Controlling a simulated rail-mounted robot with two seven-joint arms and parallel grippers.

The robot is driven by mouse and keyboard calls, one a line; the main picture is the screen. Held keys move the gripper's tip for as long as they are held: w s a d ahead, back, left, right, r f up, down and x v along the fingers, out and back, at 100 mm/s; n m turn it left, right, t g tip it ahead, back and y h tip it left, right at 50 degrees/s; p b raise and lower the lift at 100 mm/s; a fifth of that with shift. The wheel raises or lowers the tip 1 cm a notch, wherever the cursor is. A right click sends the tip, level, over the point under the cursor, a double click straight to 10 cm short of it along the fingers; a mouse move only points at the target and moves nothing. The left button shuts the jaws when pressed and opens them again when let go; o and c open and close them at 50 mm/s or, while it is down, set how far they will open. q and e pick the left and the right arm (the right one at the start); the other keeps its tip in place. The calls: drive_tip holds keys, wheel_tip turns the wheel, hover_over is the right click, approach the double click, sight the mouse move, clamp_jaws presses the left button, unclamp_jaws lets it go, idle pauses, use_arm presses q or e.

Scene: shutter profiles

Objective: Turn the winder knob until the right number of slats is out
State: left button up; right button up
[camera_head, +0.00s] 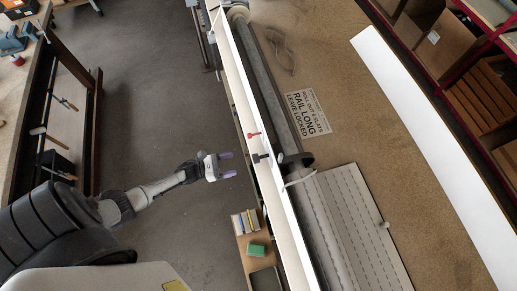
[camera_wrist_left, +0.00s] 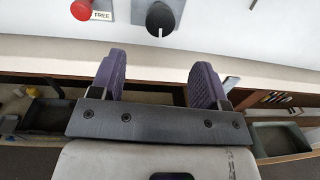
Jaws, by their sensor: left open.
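The black winder knob (camera_head: 260,157) sits on the side of the long white housing in the head view. In the left wrist view the black knob (camera_wrist_left: 160,16) has a white pointer mark facing down. A red lever knob (camera_head: 253,134) is beside it, and in the left wrist view the red knob (camera_wrist_left: 81,10) is by a "FREE" label. My left gripper (camera_head: 228,164) is open and empty, apart from the black knob and facing it; its purple fingers (camera_wrist_left: 157,75) show below the knob. Grey slats (camera_head: 355,215) with dashed lines extend from the roller. My right gripper is not in view.
A shelf (camera_head: 242,245) below the housing holds a green block (camera_head: 256,250). A workbench (camera_head: 22,85) is at left, with clear floor between.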

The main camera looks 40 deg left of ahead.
sight(259, 158)
use_arm(q)
drive_tip(key=p+x, duration=0.1)
drive_tip(key=x, duration=0.9)
drive_tip(key=shift+w+p, duration=0.15)
drive_tip(key=shift+p, duration=0.15)
drive_tip(key=shift+x, duration=0.75)
drive_tip(key=shift+w+d, duration=0.1)
drive_tip(key=shift+d, duration=0.05)
drive_tip(key=c, duration=0.9)
